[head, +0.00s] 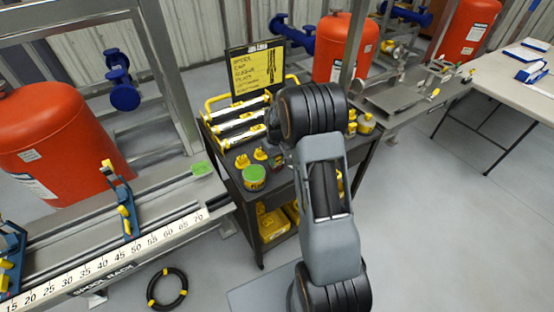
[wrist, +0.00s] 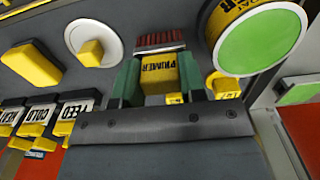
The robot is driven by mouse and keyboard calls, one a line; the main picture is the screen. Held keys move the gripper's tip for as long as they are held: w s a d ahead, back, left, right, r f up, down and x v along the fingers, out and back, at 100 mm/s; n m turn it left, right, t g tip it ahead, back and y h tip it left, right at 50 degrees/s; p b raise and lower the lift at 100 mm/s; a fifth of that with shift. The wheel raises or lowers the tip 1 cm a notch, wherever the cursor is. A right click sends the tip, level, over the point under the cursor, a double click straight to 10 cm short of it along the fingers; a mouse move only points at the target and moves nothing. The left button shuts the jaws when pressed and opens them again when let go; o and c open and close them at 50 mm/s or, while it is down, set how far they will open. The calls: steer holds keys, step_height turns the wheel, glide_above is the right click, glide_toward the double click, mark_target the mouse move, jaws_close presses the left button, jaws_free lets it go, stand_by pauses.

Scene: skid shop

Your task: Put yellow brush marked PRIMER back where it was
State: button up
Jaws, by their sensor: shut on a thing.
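The yellow brush marked PRIMER (wrist: 158,72) shows in the wrist view, with dark red bristles at its far end. My gripper (wrist: 160,78) has its green-padded fingers shut on the two sides of the brush. The label reads upside down in this view. The brush appears over a dark cart top, but I cannot tell whether it touches it. In the head view my own arm covers the gripper and the brush, over the dark tool cart (head: 243,195).
A green-lidded tin (wrist: 258,38) lies close right of the brush in the wrist view, a white disc with a yellow knob (wrist: 93,45) left. Labelled yellow-handled items (wrist: 75,112) are further left. The cart carries a sign (head: 257,70); a spool rack (head: 130,250) stands left.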

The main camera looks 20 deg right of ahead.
steer(key=shift+f, duration=0.75)
steer(key=shift+f, duration=0.1)
steer(key=shift+f, duration=0.15)
steer(key=o, duration=0.9)
